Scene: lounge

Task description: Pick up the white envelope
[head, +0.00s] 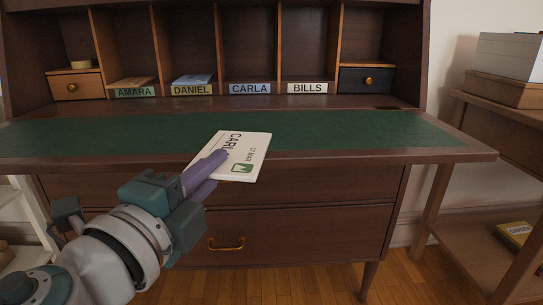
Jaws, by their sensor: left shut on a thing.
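The white envelope (252,148) shows in the head view above the front edge of the desk. It bears the partly covered name "CARL…", smaller print and a green stamp. My left gripper (207,169) comes in from the lower left and is shut on the envelope's left side. Its purple fingers hide part of the lettering. The envelope appears tilted, and I cannot tell if it touches the desk edge. My right gripper is not in view.
The desk (370,128) has a green top, mostly bare. Behind it are pigeonholes labelled AMARA (134,92), DANIEL (192,90), CARLA (250,89) and BILLS (307,88). The first two hold items; the other two look empty. A wooden shelf (500,108) stands at right.

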